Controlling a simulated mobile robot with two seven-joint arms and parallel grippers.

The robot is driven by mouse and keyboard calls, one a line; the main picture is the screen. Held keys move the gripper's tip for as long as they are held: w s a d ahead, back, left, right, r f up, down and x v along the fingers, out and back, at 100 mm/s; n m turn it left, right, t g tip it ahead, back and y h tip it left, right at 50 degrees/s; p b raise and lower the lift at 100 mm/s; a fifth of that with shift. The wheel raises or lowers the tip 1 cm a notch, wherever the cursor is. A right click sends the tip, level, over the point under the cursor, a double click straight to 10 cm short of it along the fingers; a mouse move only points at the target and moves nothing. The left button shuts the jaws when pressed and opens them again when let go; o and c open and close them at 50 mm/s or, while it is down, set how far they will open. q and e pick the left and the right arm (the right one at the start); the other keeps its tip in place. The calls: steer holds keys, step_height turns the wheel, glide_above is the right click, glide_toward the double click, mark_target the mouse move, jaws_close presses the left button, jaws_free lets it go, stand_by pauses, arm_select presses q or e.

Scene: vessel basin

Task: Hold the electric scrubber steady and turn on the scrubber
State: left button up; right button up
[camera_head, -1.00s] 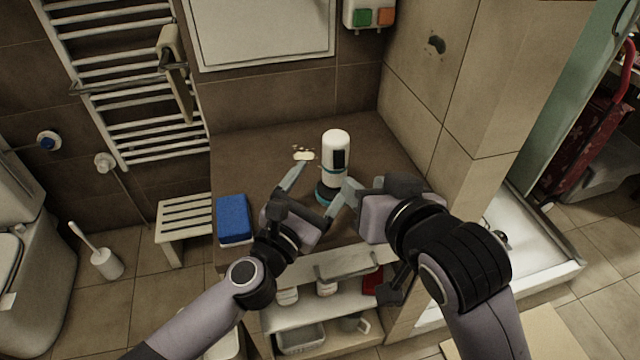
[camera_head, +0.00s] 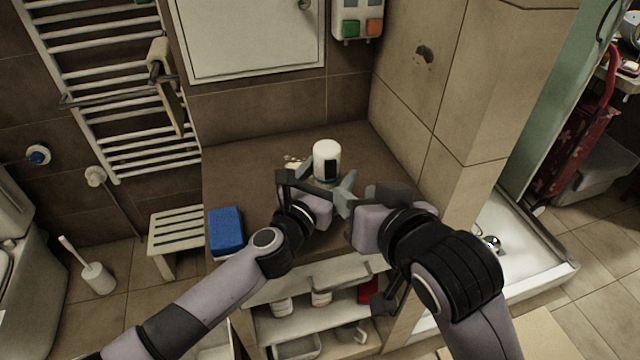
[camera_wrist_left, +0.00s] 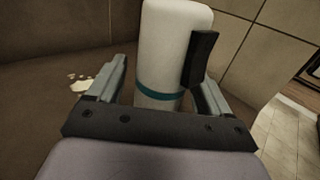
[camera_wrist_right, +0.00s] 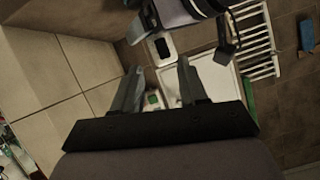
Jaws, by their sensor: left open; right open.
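The electric scrubber (camera_head: 326,153) stands upright on the brown counter, a white cylinder with a dark panel. In the left wrist view the scrubber (camera_wrist_left: 172,50) shows a teal band and a black block on its side. My left gripper (camera_wrist_left: 160,82) is open, with its fingers on either side of the scrubber's lower body; contact is unclear. My right gripper (camera_head: 345,194) is open and empty, just right of and nearer than the scrubber. In the right wrist view the scrubber (camera_wrist_right: 161,46) is beyond the fingertips. Its base is largely hidden by my grippers.
A blue sponge (camera_head: 225,230) lies at the counter's left edge. A pale spill (camera_head: 292,161) is left of the scrubber. A tiled wall (camera_head: 412,100) bounds the right side. Shelves (camera_head: 300,326) with bottles are below, and a white slatted stool (camera_head: 176,231) stands left.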

arm_select(q)
steer(key=shift+w+d, duration=0.2)
steer(key=shift+w, duration=0.3)
